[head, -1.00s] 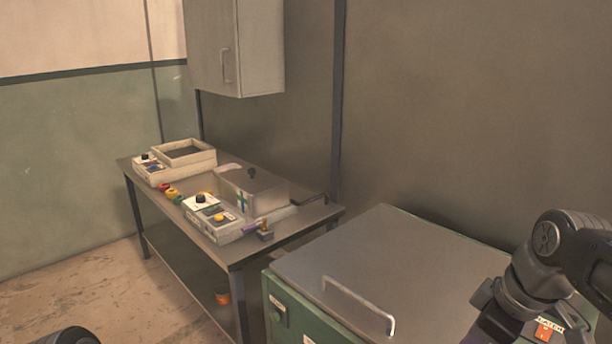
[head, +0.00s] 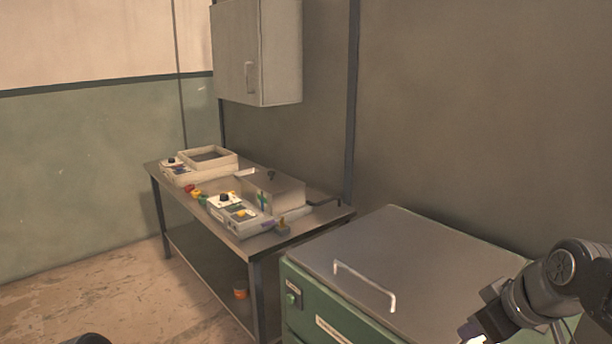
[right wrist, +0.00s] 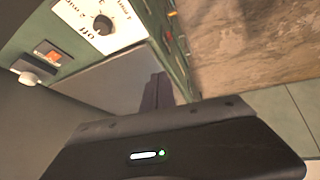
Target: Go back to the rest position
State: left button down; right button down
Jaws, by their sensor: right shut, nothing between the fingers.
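My right gripper (head: 476,334) is low at the right of the head view, its arm coming in from the right edge. In the right wrist view its dark fingers (right wrist: 157,92) are together with nothing between them. They show in front of the grey side of a green machine, and I cannot tell the exact gap. The green machine (head: 330,318) has a grey lid (head: 395,250) with a pale bar handle (head: 362,284); the lid is down. My left gripper is not in view; only a dark rounded part shows at the lower left edge.
A metal table (head: 250,246) stands left of the machine, with two beige instruments, a metal box (head: 276,190) and small coloured items. A wall cabinet (head: 258,50) hangs above. The wrist view shows a dial (right wrist: 102,25) and a red switch (right wrist: 47,53).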

jog(key=w+a+f+m+t, duration=0.1)
jog(key=w+a+f+m, duration=0.25)
jog(key=w+f, duration=0.55)
jog(key=s+a+f+m+y, duration=0.15)
jog(key=a+f, duration=0.25)
jog(key=f, duration=0.6)
jog(key=s+a+f+m, duration=0.15)
jog(key=a+f, duration=0.25)
jog(key=f, duration=0.6)
jog(key=s+a+f+g, duration=0.3)
jog(key=s+f, duration=0.6)
jog(key=s, duration=0.3)
jog(key=s+a+f+g+y, duration=0.1)
jog(key=s+a+f+g, duration=0.2)
jog(key=s+a+f, duration=0.3)
jog(key=s+f+m, duration=0.1)
jog(key=s+f, duration=0.3)
jog(key=s, duration=0.1)
jog(key=shift+s+f, duration=0.25)
jog(key=shift+s, duration=0.1)
jog(key=shift+d, duration=0.15)
